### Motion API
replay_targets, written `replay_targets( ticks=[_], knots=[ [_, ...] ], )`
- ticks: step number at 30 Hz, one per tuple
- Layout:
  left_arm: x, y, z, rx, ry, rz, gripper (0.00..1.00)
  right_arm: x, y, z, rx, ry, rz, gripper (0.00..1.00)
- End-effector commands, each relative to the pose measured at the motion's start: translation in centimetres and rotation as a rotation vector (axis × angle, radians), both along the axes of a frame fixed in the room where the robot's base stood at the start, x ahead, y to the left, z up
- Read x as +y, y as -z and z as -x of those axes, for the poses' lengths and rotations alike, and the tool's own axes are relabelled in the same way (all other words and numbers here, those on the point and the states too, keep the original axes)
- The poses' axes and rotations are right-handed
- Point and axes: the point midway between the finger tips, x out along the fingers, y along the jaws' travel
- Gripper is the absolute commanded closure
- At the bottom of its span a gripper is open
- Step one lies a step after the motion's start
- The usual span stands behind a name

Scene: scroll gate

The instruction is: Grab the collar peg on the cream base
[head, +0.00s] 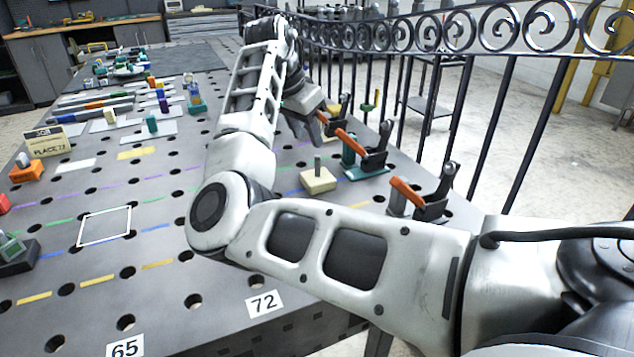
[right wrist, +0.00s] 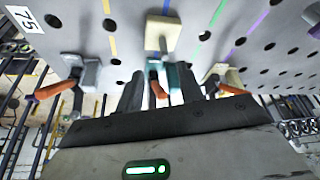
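The cream base (head: 318,181) sits on the grey perforated table near its right side. A grey peg (head: 318,164) stands upright from it; a collar is too small to make out. In the right wrist view the cream base (right wrist: 158,27) is at the top middle, with the peg (right wrist: 163,46) pointing toward the fingers. My right gripper (head: 308,128) is beyond the base in the head view, apart from it. The right wrist view shows the gripper (right wrist: 160,90) with its dark fingers spread and nothing held between them. My left gripper is not in view.
Toggle clamps with orange handles (head: 407,194) line the right table edge, next to a teal block (head: 348,150). A black scroll railing (head: 430,32) runs behind them. Several small blocks stand at the left and back. The table's front is mostly clear.

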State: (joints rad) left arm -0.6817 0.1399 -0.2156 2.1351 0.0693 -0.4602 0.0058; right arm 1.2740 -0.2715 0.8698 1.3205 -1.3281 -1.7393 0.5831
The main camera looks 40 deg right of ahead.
Motion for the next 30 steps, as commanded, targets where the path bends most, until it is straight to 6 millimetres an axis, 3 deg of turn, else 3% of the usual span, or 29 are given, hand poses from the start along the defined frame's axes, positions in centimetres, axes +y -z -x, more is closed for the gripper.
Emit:
replay_targets(
  ticks=[4,13,21,30],
  knots=[
    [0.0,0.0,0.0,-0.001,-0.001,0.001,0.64,-1.1,2.5,-0.1,0.003,0.001,-0.001,0.63],
    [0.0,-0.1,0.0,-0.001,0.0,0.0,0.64,-2.2,4.6,-0.3,0.002,0.002,-0.001,0.63],
    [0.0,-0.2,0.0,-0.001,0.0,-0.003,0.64,-4.0,7.8,-0.9,0.002,0.001,-0.001,0.63],
    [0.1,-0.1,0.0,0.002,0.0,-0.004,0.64,-4.2,8.3,-0.9,-0.001,0.002,0.0,0.63]
  ],
)
